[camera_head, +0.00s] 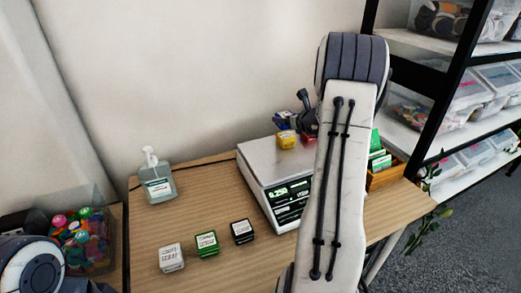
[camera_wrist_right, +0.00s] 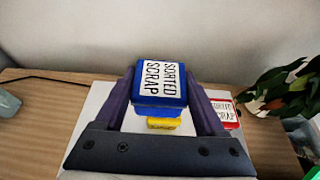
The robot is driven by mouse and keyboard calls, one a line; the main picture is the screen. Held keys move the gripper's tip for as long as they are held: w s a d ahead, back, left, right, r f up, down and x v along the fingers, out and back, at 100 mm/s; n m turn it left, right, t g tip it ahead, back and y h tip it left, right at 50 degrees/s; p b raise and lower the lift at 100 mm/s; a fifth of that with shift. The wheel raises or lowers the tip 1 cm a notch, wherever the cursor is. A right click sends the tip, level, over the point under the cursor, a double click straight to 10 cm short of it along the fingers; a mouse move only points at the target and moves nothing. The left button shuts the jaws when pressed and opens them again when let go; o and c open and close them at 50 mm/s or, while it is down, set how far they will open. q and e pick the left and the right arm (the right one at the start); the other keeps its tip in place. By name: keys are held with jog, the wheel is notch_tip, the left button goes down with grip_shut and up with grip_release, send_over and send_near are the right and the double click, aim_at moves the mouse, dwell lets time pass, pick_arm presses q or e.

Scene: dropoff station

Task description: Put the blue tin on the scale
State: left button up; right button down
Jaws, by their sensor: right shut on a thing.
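The blue tin (camera_wrist_right: 161,84), labelled "SORTED SCRAP", is between the fingers of my right gripper (camera_wrist_right: 163,100), which is shut on it. In the head view the blue tin (camera_head: 282,119) shows over the back part of the scale (camera_head: 260,158), partly hidden by the dark gripper (camera_head: 292,118). A yellow tin (camera_head: 287,139) sits on the scale plate, just below the blue tin in the picture. I cannot tell whether the blue tin touches the plate or the yellow tin. My left gripper is out of view.
A red tin (camera_wrist_right: 225,115) is right of the gripper. White, green and black tins (camera_head: 171,258) (camera_head: 207,244) (camera_head: 242,231) stand at the table front. A pump bottle (camera_head: 158,184) stands left. A wooden box (camera_head: 388,178) is right of the scale. A shelf rack (camera_head: 440,95) stands right.

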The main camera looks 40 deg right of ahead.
send_over(261, 151)
notch_tip(261, 151, down, 5)
jog(key=shift+a+f, duration=0.1)
notch_tip(261, 151, down, 4)
jog(key=shift+r, duration=0.1)
jog(key=shift+f+b, duration=0.25)
jog(key=shift+b, duration=0.05)
grip_release()
jog(key=shift+s, duration=0.1)
